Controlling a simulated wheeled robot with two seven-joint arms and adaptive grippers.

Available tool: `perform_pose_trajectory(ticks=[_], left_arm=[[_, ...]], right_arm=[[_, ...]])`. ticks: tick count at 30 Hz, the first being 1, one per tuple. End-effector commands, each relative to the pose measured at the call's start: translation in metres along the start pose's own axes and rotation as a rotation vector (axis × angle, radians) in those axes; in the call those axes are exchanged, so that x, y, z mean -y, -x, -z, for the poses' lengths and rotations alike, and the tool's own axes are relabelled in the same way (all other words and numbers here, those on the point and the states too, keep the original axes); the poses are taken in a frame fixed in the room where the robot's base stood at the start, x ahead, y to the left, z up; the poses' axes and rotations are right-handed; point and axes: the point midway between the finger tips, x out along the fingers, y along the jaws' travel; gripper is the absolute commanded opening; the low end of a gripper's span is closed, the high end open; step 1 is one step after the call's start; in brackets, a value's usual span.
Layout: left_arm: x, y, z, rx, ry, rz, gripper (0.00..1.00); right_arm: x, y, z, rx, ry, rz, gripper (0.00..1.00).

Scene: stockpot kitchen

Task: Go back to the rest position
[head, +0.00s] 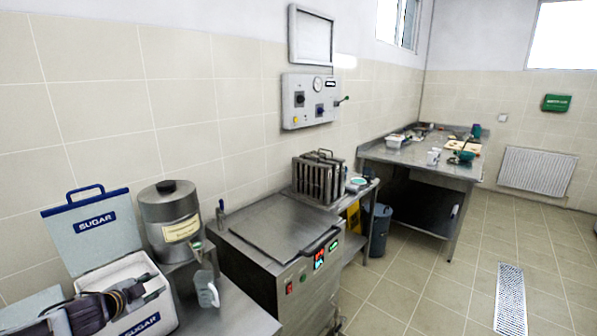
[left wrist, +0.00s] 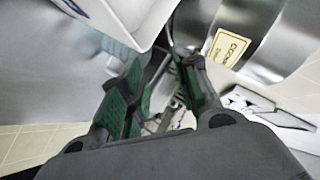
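My left gripper (head: 150,285) comes in from the lower left in the head view, over the front of the white sugar box (head: 97,272). My right gripper is in neither view.
A steel canister (head: 172,222) with a tap and label stands right of the box. A white jug (head: 207,290) is below its tap on the steel counter (head: 225,318). A steel machine (head: 280,235) stands further right. The tiled floor (head: 440,300) at right is mostly clear.

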Motion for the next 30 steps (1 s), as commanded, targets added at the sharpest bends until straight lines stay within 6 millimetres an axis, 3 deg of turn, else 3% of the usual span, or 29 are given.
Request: perform_pose_trajectory(ticks=[3, 15, 30], left_arm=[[-0.032, -0.003, 0.009, 0.006, 0.036, -0.026, 0.32], [-0.117, 0.001, 0.036, 0.052, 0.150, -0.095, 0.32], [-0.199, 0.026, 0.062, 0.141, 0.311, -0.173, 0.32]], right_arm=[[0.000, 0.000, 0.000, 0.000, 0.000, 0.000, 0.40], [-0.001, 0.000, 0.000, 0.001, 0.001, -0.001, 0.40], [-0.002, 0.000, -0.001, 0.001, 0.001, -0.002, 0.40]])
